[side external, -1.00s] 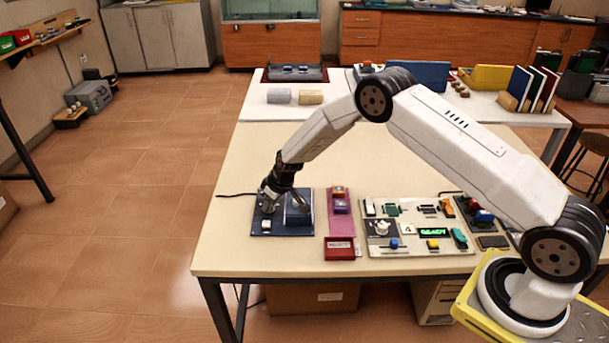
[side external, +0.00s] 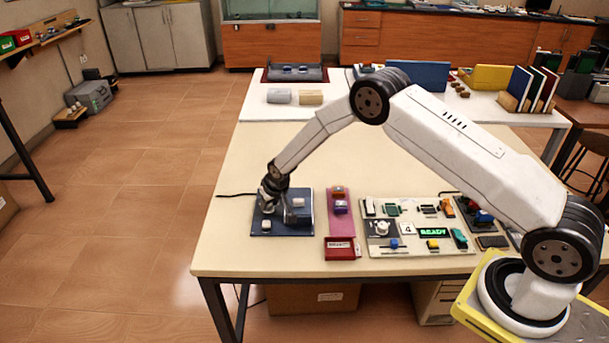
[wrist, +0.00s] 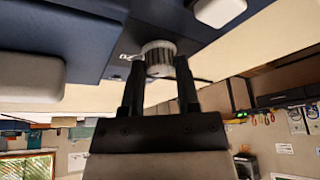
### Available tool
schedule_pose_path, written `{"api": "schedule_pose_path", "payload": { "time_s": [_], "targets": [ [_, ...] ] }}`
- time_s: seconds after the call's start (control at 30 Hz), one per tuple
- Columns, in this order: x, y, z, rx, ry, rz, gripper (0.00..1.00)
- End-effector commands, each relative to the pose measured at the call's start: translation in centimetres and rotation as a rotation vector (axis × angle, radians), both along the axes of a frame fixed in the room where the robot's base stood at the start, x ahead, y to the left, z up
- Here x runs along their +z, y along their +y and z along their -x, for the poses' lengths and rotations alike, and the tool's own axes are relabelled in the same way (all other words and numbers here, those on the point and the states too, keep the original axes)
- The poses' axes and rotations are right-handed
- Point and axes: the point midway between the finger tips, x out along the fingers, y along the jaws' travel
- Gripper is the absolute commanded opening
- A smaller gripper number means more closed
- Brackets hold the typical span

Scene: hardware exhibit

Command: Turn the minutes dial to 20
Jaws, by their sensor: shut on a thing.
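The minutes dial (wrist: 158,50) is a ribbed, pale-topped grey knob on the dark blue panel (side external: 257,231). In the side view my gripper (side external: 274,205) is tilted low over the blue panel; the dial cannot be made out there. The dial's pointer or mark is not visible, so its exact setting cannot be told.
A white button (side external: 266,225) and a pale block (side external: 299,202) are on the panel close by. A pink strip (side external: 341,221) with a red tray (side external: 340,249) lies to its right, then a control board (side external: 432,246) reading READY.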

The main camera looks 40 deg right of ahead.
Motion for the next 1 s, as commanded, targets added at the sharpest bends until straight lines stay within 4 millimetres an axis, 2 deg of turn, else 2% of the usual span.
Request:
{"api": "schedule_pose_path", "payload": {
  "time_s": [0.67,0.7,0.77,0.8,1.0],
  "targets": [
    [0.11,0.00,-0.10,-0.046,-0.003,-0.002,0.00],
    [0.11,0.00,-0.10,-0.046,-0.003,-0.002,0.43],
    [0.10,0.00,-0.10,-0.045,-0.002,-0.002,0.62],
    [0.09,0.01,-0.09,-0.045,-0.002,-0.002,0.75],
    [0.04,0.02,-0.05,-0.044,-0.001,-0.001,0.75]
  ]
}}
